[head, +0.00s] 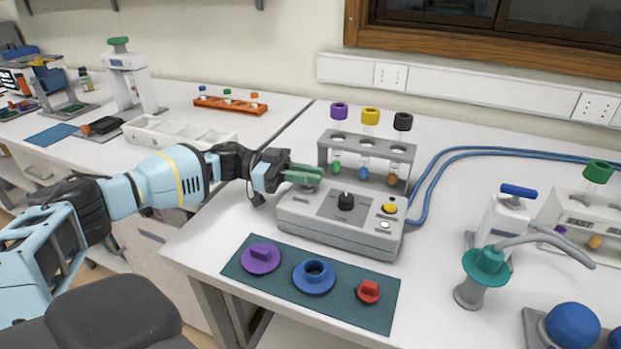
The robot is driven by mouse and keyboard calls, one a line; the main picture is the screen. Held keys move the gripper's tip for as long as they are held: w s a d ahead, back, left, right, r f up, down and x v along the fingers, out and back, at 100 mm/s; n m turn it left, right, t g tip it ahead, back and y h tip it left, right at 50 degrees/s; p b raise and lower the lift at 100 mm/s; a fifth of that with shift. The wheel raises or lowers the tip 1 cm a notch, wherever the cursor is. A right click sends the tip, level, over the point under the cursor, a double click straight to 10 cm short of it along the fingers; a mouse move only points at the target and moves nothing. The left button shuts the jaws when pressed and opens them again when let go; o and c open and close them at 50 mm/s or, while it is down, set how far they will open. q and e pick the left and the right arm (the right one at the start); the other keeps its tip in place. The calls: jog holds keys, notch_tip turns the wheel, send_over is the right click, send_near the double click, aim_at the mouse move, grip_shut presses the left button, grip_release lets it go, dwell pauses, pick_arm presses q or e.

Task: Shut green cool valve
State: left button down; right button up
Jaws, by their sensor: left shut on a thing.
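My left gripper (285,176) comes in from the left and is shut at a green piece (304,171), a flat handle-like part at the back left of the grey control box (330,236). The jaws hide part of it, and I cannot tell how it joins the box or which way it is turned. A teal-green valve knob (485,261) sits on a separate grey stand with a spout at the right. My right gripper is not in view.
A rack (366,145) with capped tubes stands behind the box. A green mat (310,290) in front holds purple, blue and red pieces. Blue hoses (460,154) run behind to the right. Bare table lies between the box and the right-hand stand.

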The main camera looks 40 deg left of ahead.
pick_arm(q)
jog(key=shift+m+g+h+b, duration=0.35)
jog(key=shift+m+g, duration=0.25)
jog(key=shift+g, duration=0.6)
jog(key=shift+r, duration=0.1)
jog(key=shift+m, duration=0.3)
jog(key=c, duration=1.4)
grip_release()
jog(key=shift+a, duration=0.1)
